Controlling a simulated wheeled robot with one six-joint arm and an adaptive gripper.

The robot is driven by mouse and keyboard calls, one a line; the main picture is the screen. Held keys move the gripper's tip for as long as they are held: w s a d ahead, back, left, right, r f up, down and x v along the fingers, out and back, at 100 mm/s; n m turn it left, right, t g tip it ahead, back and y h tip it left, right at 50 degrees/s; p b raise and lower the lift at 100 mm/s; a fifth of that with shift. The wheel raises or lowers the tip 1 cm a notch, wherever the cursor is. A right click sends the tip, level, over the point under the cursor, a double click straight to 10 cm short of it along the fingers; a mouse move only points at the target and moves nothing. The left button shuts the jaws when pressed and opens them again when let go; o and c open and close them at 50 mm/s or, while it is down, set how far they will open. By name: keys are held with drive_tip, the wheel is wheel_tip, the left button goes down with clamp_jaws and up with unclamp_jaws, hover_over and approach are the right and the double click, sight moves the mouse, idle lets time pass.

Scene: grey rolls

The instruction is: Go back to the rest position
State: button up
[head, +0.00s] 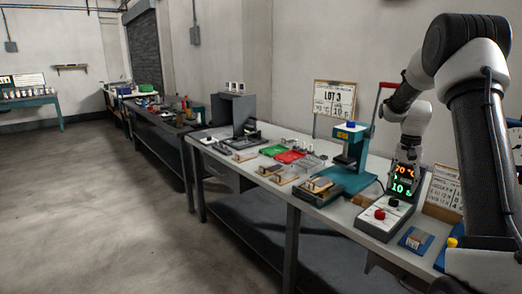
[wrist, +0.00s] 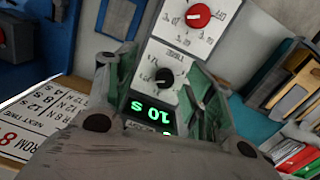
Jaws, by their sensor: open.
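My gripper (head: 407,158) hangs downward at the right of the bench, just above the control box with the lit display (head: 402,180). In the wrist view my gripper (wrist: 163,65) has its two fingers apart, with nothing between them that I can see it holding. The control box (wrist: 182,50) lies behind the fingers, with a red knob, a black knob and a green "10 s" readout. I cannot tell whether the fingertips touch the box. My arm reaches in from the right edge of the head view.
A teal press (head: 350,165) with a red lever stands left of the gripper. A LOT 3 sign (head: 334,97) stands behind it. Green (head: 273,150) and red (head: 290,157) trays lie farther left. A blue pad (head: 415,239) is near the front edge. The floor (head: 90,210) at left is clear.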

drive_tip(key=s+a+r+n+t, duration=0.1)
drive_tip(key=s+a+r+n, duration=0.2)
drive_tip(key=s, duration=0.8)
drive_tip(key=s+a+r+n+t, duration=0.2)
drive_tip(key=s+a+r, duration=0.5)
drive_tip(key=s, duration=0.4)
drive_tip(key=s+a+r+n+t, duration=0.2)
drive_tip(key=s+a+r, duration=0.3)
drive_tip(key=s, duration=0.7)
drive_tip(key=shift+r+n, duration=0.25)
drive_tip(key=shift+n, duration=0.65)
